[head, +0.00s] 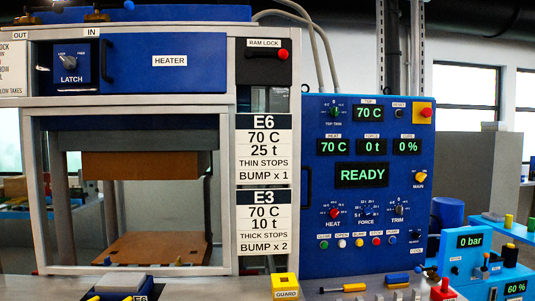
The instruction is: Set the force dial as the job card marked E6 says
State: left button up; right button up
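The job card E6 (264,151) hangs on the press frame and reads 70 C, 25 t, THIN STOPS, BUMP x 1. The force dial (366,209) sits low on the blue control panel (318,260), between the heat dial (335,213) and the trim dial (398,208). Its pointer and scale are too small to read. The force display (372,146) shows 0 t. Neither of my grippers is in view.
Below card E6 is job card E3 (264,222) with 10 t. The large display (361,175) reads READY. Colored push buttons (342,243) line the panel under the dials. A yellow guard block (285,286) and several small tools (397,279) stand in front.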

aim_at(367, 211)
jog(key=i+l, duration=0.2)
jog(key=l, duration=0.3)
jog(key=i+l, duration=0.25)
jog(key=l, duration=0.2)
jog(key=i+l, duration=0.2)
jog(key=l, duration=0.3)
jog(key=i+l, duration=0.2)
jog(key=l, duration=0.25)
jog(key=i+l, duration=0.2)
jog(key=l, duration=0.3)
jog(key=i+l, duration=0.25)
jog(key=l, duration=0.2)
jog(key=i+l, duration=0.2)
jog(key=l, duration=0.3)
jog(key=i+l, duration=0.2)
jog(key=l, duration=0.25)
jog(key=i+u, duration=0.05)
